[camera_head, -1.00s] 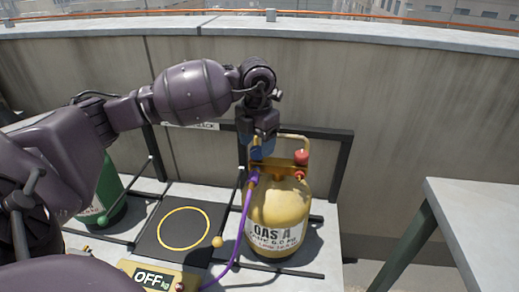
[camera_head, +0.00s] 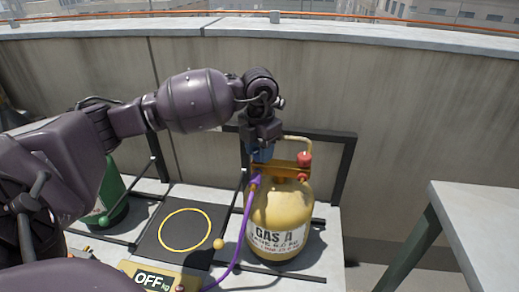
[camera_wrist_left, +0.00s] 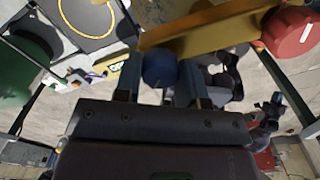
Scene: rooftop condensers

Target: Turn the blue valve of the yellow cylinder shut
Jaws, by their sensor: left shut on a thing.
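The yellow cylinder (camera_head: 278,215), labelled GAS A, stands upright on a light bench. Its blue valve (camera_wrist_left: 159,69) sits between the fingers of my left gripper (camera_wrist_left: 158,84) in the left wrist view. In the head view my left gripper (camera_head: 260,148) reaches down from above onto the cylinder's top, shut on the blue valve, which it largely hides. A red valve (camera_head: 304,159) is on the right of the same yellow top bar; it also shows in the left wrist view (camera_wrist_left: 289,31). A purple hose (camera_head: 243,225) runs down from the fitting below the blue valve. My right gripper is not seen.
A black scale plate (camera_head: 155,243) with a yellow ring lies left of the cylinder, with a yellow OFF display (camera_head: 150,279) in front. A green cylinder (camera_head: 112,195) stands further left. A dark frame (camera_head: 343,165) and concrete wall are behind. A grey table (camera_head: 485,225) is at right.

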